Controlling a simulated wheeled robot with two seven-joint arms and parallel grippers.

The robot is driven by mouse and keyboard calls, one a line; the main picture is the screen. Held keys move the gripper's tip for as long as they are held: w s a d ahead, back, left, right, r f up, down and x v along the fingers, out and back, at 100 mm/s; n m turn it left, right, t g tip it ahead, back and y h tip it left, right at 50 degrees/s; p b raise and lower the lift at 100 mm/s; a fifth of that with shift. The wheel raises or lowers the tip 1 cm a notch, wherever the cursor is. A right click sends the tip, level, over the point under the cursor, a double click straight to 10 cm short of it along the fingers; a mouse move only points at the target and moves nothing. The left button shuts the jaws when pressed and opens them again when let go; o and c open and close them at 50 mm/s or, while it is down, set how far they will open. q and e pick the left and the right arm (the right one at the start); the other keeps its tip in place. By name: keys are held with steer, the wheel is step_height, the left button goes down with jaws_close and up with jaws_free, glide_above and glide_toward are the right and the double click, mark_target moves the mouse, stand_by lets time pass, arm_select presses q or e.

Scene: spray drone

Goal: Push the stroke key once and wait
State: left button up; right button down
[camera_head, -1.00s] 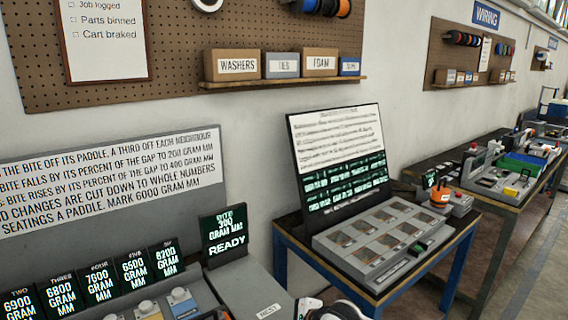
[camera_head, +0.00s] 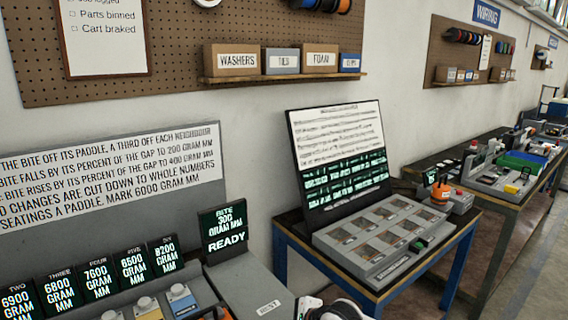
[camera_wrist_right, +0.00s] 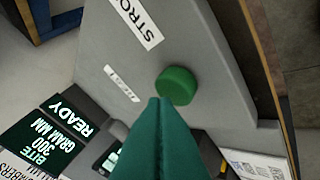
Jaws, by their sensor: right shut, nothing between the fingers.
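The stroke key is a round green button (camera_wrist_right: 177,86) on a grey panel (camera_wrist_right: 200,40), beside a white label reading "STRO", in the right wrist view. My right gripper (camera_wrist_right: 156,104) is shut and empty, its green fingertips close to the lower left edge of the key. I cannot tell whether they touch it. A dark display (camera_head: 225,231) reads "BITE 300 GRAM MM READY" in the head view; it also shows in the right wrist view (camera_wrist_right: 45,138). The key is not visible in the head view. My left gripper is not in view.
To the right, a blue-legged table (camera_head: 283,255) holds a console (camera_head: 385,240) and a screen (camera_head: 338,155).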

steer(key=shift+f+b, duration=0.45)
stand_by(0.3)
steer(key=shift+r, duration=0.15)
steer(key=shift+r+p, duration=0.5)
steer(key=shift+r, duration=0.35)
step_height(320, 180, up, 6)
steer(key=p, duration=0.3)
stand_by(0.6)
